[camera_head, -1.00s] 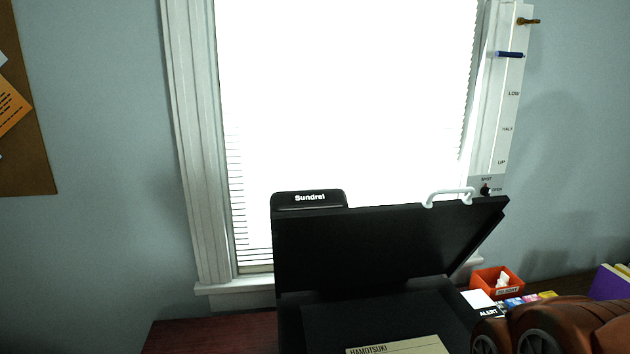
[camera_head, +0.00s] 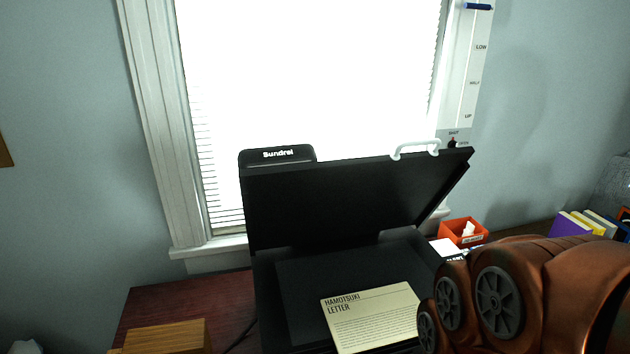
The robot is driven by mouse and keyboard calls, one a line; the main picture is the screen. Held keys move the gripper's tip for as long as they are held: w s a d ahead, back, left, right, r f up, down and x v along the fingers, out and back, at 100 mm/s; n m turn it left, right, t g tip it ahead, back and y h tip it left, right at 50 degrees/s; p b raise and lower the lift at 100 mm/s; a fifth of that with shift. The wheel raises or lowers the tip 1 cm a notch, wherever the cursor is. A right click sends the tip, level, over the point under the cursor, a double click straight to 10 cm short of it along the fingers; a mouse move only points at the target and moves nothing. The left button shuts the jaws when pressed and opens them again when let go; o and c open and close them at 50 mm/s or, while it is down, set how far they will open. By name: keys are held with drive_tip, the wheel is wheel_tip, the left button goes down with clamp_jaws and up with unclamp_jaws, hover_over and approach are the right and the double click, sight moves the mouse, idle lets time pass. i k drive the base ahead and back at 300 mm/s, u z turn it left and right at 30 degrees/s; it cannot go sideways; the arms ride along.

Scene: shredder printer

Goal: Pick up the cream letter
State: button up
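The cream letter (camera_head: 372,318) is marked "HAMOTSUKI LETTER". It lies flat on the dark bed of an open black machine labelled "Sundrel" (camera_head: 290,270), with the lid (camera_head: 355,200) raised. The letter's lower edge is near the bottom of the picture, and its right edge is close to my copper-coloured arm. My arm fills the lower right of the view, in front of the machine's right side. My gripper's fingertips cannot be made out, so its state and any hold are hidden.
An orange bin (camera_head: 463,232) and books (camera_head: 580,224) stand at the right on the desk. A wooden block (camera_head: 165,336) sits at the lower left on the dark red desk (camera_head: 180,296). A bright window (camera_head: 310,80) is behind the machine. The raised lid has a white handle (camera_head: 415,149).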

sight(360, 322)
drive_tip(key=u, duration=0.3)
drive_tip(key=k, duration=0.55)
drive_tip(key=u, duration=0.65)
drive_tip(key=k, duration=0.6)
drive_tip(key=u, duration=0.1)
